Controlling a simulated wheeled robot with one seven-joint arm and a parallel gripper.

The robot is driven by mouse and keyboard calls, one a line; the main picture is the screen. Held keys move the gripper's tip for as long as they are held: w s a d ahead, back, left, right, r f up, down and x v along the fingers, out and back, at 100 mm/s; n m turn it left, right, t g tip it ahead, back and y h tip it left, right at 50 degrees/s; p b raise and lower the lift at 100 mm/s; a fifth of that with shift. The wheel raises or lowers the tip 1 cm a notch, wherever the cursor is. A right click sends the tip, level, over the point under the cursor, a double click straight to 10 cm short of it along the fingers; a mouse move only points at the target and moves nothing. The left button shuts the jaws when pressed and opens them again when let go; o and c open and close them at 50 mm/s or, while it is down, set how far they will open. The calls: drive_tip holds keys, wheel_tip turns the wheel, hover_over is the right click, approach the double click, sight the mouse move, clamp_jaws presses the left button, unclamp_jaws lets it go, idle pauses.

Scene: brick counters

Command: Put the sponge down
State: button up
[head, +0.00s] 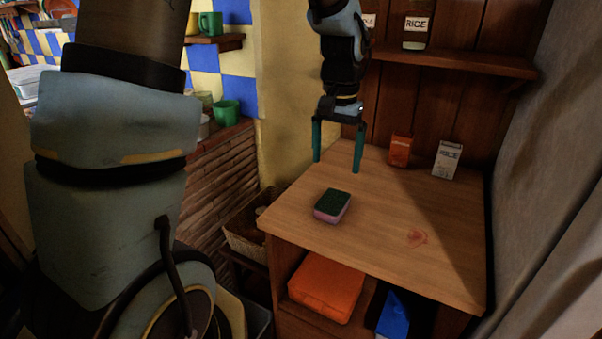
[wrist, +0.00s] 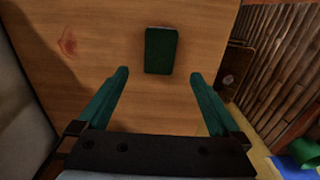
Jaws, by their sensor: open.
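The sponge (head: 332,206), dark green on top and pink below, lies flat on the wooden counter (head: 385,225) near its left front edge. In the wrist view the sponge (wrist: 161,50) shows its green top, beyond the fingertips and between their lines. My gripper (head: 336,166) is above the counter, behind the sponge and apart from it. Its two teal fingers are spread wide with nothing between them. In the wrist view my gripper (wrist: 157,75) is also open and empty.
An orange box (head: 400,150) and a white carton (head: 446,160) stand at the counter's back. A shelf (head: 455,63) with jars hangs above. A wicker basket (head: 243,240) is below left. An orange item (head: 326,287) and a blue one (head: 393,315) lie under the counter. The counter's right front is clear.

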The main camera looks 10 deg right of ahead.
drive_tip(key=s+a+f+n, duration=0.1)
drive_tip(key=s+a+n, duration=0.1)
drive_tip(key=a, duration=1)
drive_tip(key=s+a+f+n+t, duration=0.1)
drive_tip(key=a+n, duration=0.3)
drive_tip(key=a, duration=0.9)
drive_tip(key=shift+s+a+f+n+t, duration=0.25)
drive_tip(key=shift+s+n+t, duration=0.05)
drive_tip(key=shift+s+n, duration=0.1)
